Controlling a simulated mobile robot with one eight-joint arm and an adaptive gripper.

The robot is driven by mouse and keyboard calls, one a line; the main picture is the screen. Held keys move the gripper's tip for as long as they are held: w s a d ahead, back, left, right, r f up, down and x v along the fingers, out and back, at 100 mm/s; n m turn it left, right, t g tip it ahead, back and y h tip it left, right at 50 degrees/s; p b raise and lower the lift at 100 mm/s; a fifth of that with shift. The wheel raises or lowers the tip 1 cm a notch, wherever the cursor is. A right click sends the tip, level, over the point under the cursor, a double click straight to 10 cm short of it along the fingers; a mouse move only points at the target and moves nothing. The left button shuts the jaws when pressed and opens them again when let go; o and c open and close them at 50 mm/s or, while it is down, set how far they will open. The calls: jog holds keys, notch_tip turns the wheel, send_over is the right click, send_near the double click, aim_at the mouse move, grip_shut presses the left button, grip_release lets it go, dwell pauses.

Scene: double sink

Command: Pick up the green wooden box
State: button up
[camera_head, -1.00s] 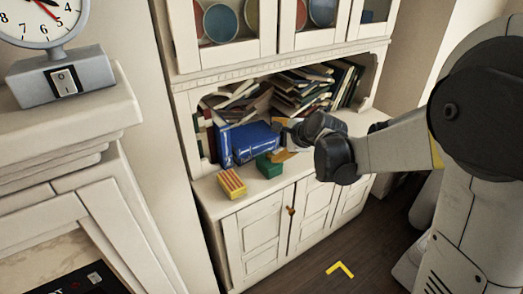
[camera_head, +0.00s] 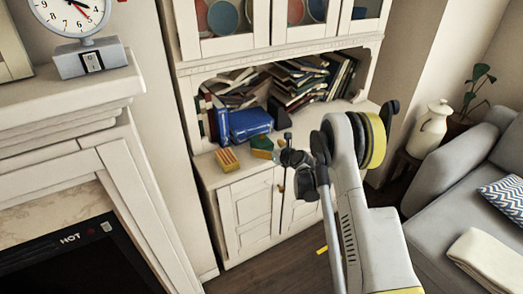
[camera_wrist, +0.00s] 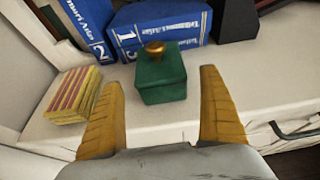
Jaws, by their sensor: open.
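The green wooden box (camera_wrist: 161,81) sits on the cabinet counter in the wrist view, with a small gold-coloured knob on top. It stands in front of the blue books. In the head view the green box (camera_head: 262,148) is small and partly hidden by my gripper (camera_head: 285,145). In the wrist view my gripper (camera_wrist: 160,108) is open, its two orange-brown fingers apart on either side of the box's near side. The box lies just ahead of the fingertips, and nothing is held. I cannot tell whether a finger touches the box.
A yellow and red striped box (camera_wrist: 76,95) lies left of the left finger. Blue atlas volumes (camera_wrist: 160,30) stand close behind the green box. The white counter (camera_wrist: 177,132) is bare in front. A clock (camera_head: 75,25) stands on the mantel at left, and a grey sofa (camera_head: 455,180) at right.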

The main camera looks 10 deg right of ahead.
aim_at(262, 144)
jog(key=b+x, duration=0.2)
jog(key=x, duration=0.3)
jog(key=shift+w, duration=0.15)
jog(key=shift+w+a, duration=0.1)
jog(key=shift+w, duration=0.15)
jog(key=c, duration=1.4)
